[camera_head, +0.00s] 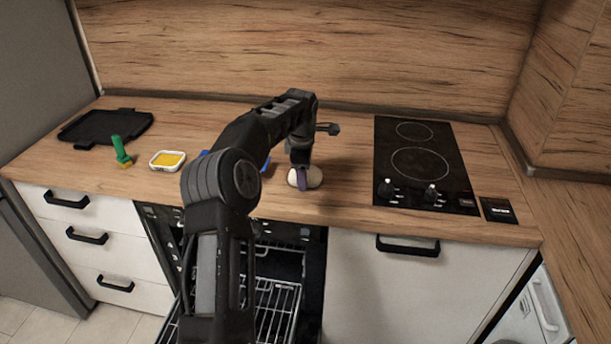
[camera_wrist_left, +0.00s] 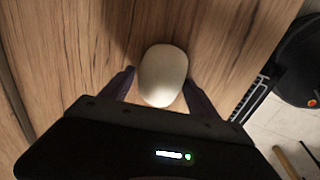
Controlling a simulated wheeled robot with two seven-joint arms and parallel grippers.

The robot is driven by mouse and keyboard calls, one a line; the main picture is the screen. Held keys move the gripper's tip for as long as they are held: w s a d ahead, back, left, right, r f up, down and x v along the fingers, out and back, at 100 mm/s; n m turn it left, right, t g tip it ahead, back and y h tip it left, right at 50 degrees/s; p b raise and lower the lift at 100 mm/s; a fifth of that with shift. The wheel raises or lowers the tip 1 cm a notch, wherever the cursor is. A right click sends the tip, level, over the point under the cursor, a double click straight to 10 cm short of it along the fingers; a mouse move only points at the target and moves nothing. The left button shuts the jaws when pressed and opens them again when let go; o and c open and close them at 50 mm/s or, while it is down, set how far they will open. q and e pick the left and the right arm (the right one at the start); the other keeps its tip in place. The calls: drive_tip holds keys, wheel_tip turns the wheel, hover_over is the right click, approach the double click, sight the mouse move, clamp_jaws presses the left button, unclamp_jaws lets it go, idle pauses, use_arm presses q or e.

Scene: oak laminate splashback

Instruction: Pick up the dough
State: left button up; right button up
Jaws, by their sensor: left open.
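The dough (camera_head: 315,177) is a pale, smooth, rounded lump on the wooden counter, left of the hob. My left gripper (camera_head: 301,181) is down at it, with a finger in front of the dough in the head view. In the left wrist view, the dough (camera_wrist_left: 163,72) lies between the two open fingers, one on each side. I cannot tell whether either finger touches it. My right gripper is not in view.
A black hob (camera_head: 420,164) is to the right. A white dish with yellow contents (camera_head: 167,160), a green-handled brush (camera_head: 121,151) and a black tray (camera_head: 105,127) are on the left. A blue item is mostly hidden behind my arm.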

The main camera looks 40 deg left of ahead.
use_arm(q)
drive_tip(key=shift+c, duration=0.5)
drive_tip(key=c, duration=1.3)
drive_tip(key=shift+o, duration=0.2)
drive_tip(key=shift+r, duration=0.1)
wheel_tip(320, 180, up, 10)
drive_tip(key=shift+f, duration=0.1)
